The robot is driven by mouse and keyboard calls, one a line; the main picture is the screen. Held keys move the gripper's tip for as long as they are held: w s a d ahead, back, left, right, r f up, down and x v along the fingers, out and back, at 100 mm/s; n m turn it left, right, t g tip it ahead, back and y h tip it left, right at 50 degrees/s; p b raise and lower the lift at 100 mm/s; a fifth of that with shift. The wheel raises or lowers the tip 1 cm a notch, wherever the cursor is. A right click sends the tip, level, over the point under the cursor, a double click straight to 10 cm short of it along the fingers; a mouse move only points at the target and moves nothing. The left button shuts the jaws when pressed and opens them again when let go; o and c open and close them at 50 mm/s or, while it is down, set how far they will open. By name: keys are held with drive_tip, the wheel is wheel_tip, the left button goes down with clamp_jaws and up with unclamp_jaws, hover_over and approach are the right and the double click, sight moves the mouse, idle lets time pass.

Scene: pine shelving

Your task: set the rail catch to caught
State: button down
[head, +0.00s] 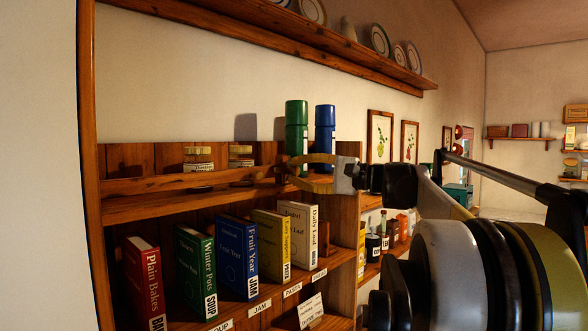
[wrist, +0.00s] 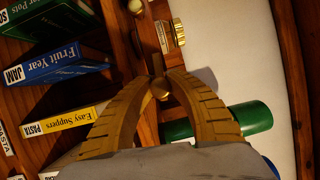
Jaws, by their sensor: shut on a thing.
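The wooden rail (head: 160,185) runs along the front of the upper shelf in the head view. My gripper (head: 287,173) is at the rail's right part, in front of the green container. In the head view the fingers cover most of the catch. I cannot tell from these frames whether it is caught.
Behind the rail stand a green container (head: 296,132), a blue container (head: 325,125) and jars (head: 198,158). Below are several upright books, including a blue one (head: 237,258), with shelf labels. Plates stand on a high shelf (head: 330,52).

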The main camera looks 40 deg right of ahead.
drive_tip(key=shift+f+n+g, duration=0.15)
drive_tip(key=shift+n+g, duration=0.15)
drive_tip(key=shift+n, duration=0.3)
drive_tip(key=c, duration=1.2)
unclamp_jaws()
drive_tip(key=shift+s, duration=0.15)
drive_tip(key=v, duration=1.2)
drive_tip(key=shift+a, duration=0.15)
